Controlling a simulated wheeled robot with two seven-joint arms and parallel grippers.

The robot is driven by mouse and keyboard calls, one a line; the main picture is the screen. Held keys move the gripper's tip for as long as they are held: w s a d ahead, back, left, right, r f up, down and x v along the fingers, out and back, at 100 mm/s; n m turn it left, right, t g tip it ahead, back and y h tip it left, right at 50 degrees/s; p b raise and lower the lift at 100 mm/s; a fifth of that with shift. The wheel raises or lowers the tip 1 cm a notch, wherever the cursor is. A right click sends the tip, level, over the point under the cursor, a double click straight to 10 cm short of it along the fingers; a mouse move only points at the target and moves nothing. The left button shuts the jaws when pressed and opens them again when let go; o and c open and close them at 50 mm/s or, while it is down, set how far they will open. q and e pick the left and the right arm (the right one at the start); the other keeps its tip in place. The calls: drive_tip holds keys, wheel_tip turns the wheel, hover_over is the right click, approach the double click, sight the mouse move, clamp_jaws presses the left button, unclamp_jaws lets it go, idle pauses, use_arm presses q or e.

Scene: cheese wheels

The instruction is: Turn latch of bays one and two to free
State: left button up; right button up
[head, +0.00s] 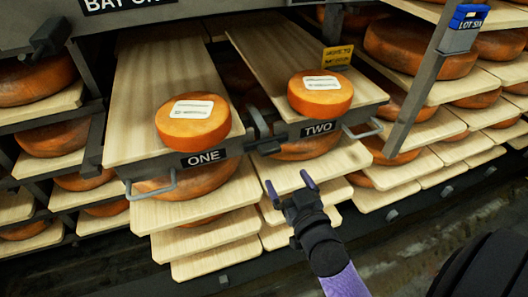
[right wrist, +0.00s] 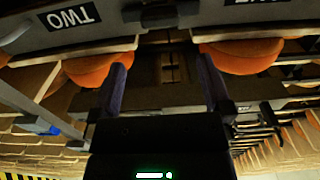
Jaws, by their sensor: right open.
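The board labelled ONE (head: 203,157) and the board labelled TWO (head: 318,128) jut out side by side, each with a cheese wheel on top. Dark latch hardware (head: 262,130) sits between their front ends; which way each latch is turned I cannot tell. In the right wrist view the hardware (right wrist: 160,13) is at the top middle, between the upside-down labels. My right gripper (head: 289,182) is open and empty, below and in front of the latches, apart from them. Its two purple fingers also show in the wrist view (right wrist: 163,78). My left gripper is not in view.
The cheese on board ONE (head: 194,133) and the cheese on board TWO (head: 320,103) sit near the front ends. Wire handles (head: 151,187) stick out at the outer corners. Racks of boards and cheeses surround them. A grey post (head: 416,90) stands at the right.

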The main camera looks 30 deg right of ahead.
sight(272, 153)
drive_tip(key=b+x, duration=0.3)
drive_tip(key=x, duration=0.6)
drive_tip(key=shift+f+b, duration=0.2)
drive_tip(key=shift+b, duration=0.1)
drive_tip(key=shift+w+r, duration=0.1)
drive_tip(key=shift+w, duration=0.35)
drive_tip(key=c, duration=1.1)
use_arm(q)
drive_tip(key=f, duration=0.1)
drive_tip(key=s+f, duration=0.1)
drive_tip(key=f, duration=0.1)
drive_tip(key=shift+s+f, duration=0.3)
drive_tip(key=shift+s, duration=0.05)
